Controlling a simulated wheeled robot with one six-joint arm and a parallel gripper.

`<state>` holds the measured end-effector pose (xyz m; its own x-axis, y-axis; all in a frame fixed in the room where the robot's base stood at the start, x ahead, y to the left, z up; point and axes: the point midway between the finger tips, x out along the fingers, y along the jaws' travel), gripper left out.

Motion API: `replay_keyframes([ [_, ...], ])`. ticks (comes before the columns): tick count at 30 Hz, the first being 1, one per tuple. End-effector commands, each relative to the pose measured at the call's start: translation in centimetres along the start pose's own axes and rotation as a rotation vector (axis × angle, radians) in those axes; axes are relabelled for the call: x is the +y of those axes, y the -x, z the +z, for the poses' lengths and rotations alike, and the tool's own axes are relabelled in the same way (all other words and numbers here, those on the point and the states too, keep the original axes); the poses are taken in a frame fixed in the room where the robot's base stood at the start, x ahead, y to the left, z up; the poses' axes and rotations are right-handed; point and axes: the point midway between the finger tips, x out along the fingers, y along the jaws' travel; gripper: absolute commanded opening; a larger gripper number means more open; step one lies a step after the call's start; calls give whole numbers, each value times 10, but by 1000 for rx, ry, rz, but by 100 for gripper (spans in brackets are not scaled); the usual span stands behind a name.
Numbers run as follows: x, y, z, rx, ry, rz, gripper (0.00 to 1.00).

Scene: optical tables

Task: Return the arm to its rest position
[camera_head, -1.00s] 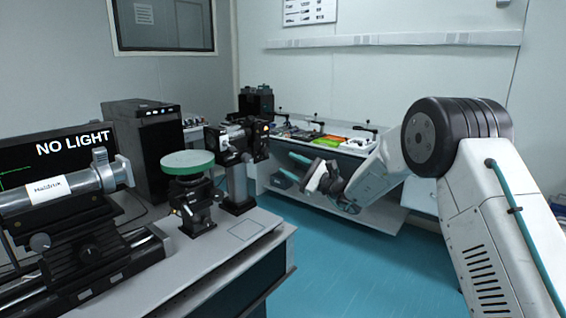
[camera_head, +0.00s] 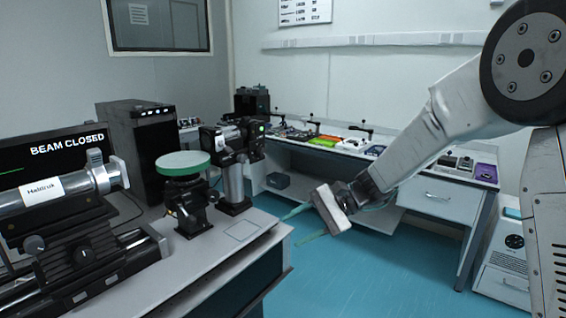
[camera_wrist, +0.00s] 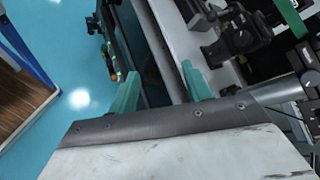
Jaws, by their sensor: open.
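My arm reaches in from the right side of the head view, its forearm slanting down to the left. My gripper (camera_head: 300,224) hangs in the air over the blue floor, just right of the near optical table (camera_head: 215,262). Its two green fingers point left and are apart, with nothing between them. In the wrist view my gripper (camera_wrist: 160,90) also shows both fingers spread and empty, with the table edge beyond them.
The near table holds a cylinder labelled Halbruk (camera_head: 50,190), a green-topped round stand (camera_head: 183,163) and a black mount on a post (camera_head: 233,180). A monitor (camera_head: 60,150) reads BEAM CLOSED. A back bench (camera_head: 440,195) carries trays and tools. Floor between is clear.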

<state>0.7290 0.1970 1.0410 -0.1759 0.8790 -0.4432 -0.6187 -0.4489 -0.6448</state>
Motion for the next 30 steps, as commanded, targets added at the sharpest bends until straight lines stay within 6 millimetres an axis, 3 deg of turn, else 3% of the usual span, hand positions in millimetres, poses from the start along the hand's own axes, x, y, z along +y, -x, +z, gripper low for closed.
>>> replay_keyframes([
  [1, 17, 10, 23, 25, 43, 80, 49],
  [6, 84, 45, 83, 110, 176, 357, 49],
  [12, 157, 91, 138, 231, 318, 638, 49],
  [18, 217, 134, 181, 371, 438, 868, 49],
  [24, 256, 161, 214, 513, 519, 996, 49],
  [30, 258, 170, 233, 608, 561, 982, 49],
])
